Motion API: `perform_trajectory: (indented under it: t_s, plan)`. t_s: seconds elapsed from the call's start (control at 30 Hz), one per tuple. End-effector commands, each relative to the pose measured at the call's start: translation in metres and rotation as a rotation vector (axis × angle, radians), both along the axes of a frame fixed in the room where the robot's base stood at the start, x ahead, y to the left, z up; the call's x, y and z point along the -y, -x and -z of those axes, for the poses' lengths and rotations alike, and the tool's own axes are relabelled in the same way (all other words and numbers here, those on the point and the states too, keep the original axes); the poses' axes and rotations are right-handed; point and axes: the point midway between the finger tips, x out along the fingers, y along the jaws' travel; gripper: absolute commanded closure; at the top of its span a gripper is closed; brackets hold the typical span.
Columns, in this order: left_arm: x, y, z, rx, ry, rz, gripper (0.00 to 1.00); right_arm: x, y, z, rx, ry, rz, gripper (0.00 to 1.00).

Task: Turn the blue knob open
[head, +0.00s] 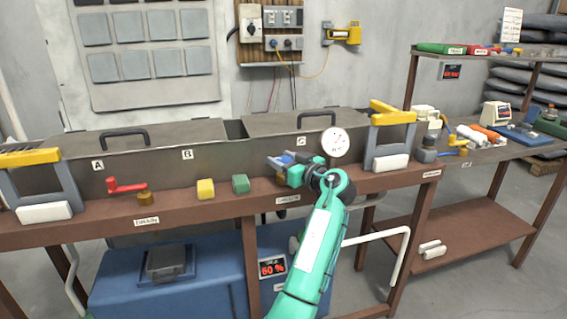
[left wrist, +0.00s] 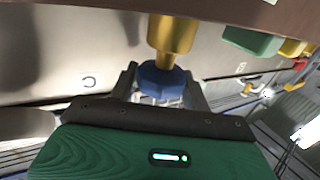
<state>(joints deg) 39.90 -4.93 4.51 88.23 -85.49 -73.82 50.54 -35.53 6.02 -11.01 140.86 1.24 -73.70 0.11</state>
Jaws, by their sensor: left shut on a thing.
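The blue knob (left wrist: 160,82) sits on the end of a brass stem (left wrist: 170,38) in the left wrist view. My left gripper (left wrist: 163,98) is shut on the knob, one dark finger on each side of it. In the head view the left gripper (head: 284,168) is at the front wall of the tank bench, left of the round white gauge (head: 335,142). Fingers and wrist hide most of the blue knob (head: 287,158) there. My right gripper is not in view.
A red lever (head: 126,186), a yellow block (head: 205,189) and a green block (head: 241,184) sit along the bench front, left of the gripper. Yellow-topped grey frames (head: 391,132) stand at both sides. A white pipe (head: 380,236) runs below the bench.

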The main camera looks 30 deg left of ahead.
Motion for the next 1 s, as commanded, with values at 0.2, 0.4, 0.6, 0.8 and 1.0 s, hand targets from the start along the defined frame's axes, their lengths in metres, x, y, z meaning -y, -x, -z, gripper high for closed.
perform_trajectory:
  t_s: [0.2,0.4,0.6,0.8,1.0]
  plan:
    - [0.000,0.000,-0.001,0.001,-0.001,-0.002,0.75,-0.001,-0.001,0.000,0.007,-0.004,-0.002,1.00]
    - [0.000,0.000,-0.001,0.002,0.000,-0.001,0.75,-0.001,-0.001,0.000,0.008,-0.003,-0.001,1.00]
    - [0.000,0.000,-0.001,0.001,-0.001,-0.001,0.44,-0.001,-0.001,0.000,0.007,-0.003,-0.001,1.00]
    - [0.004,0.001,0.000,0.000,0.000,0.000,0.44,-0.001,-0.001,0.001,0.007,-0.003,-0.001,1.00]
    - [0.034,0.009,0.001,0.000,0.001,0.002,0.44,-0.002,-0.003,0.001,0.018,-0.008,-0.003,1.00]
